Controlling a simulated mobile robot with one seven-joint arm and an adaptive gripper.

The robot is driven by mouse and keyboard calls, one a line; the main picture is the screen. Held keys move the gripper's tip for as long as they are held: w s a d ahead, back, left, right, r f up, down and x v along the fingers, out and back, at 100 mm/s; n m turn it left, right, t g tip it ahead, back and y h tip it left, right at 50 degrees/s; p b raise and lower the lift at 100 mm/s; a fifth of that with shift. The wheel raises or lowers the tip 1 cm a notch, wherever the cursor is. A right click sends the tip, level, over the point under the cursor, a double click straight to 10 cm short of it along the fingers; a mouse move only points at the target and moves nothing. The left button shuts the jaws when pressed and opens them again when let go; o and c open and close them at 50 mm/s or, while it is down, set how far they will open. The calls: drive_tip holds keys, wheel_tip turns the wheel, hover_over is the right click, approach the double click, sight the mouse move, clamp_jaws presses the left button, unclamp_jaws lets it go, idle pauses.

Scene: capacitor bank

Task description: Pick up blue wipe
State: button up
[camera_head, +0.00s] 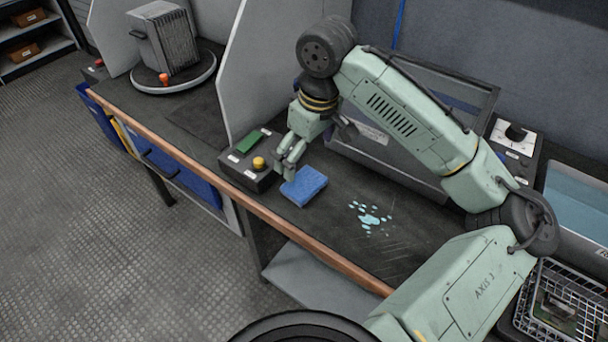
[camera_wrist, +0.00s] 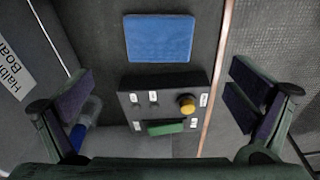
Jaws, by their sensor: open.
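The blue wipe (camera_head: 304,186) is a folded rectangular pad lying flat on the dark bench top, beside a small control box. In the wrist view the wipe (camera_wrist: 160,38) lies at the top middle, beyond the control box and between the lines of my fingers. My gripper (camera_head: 289,172) is just at the left edge of the wipe in the head view, pointing down. In the wrist view my gripper (camera_wrist: 165,100) has its fingers wide apart with nothing between them. I cannot tell its exact height above the bench.
The control box (camera_head: 248,162) with a yellow knob and green panel stands close left of the wipe. A pale blue spill (camera_head: 370,218) lies to the right. A grey divider (camera_head: 232,75) and a grey case (camera_head: 350,140) stand behind. A wire basket (camera_head: 565,305) is at lower right.

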sight(304, 182)
drive_tip(key=f, duration=0.3)
drive_tip(key=shift+a+f, duration=0.2)
drive_tip(key=shift+a, duration=0.05)
drive_tip(key=f, duration=0.2)
drive_tip(key=f+p, duration=0.1)
drive_tip(key=f, duration=0.2)
drive_tip(key=shift+w+f, duration=0.3)
drive_tip(key=c, duration=1)
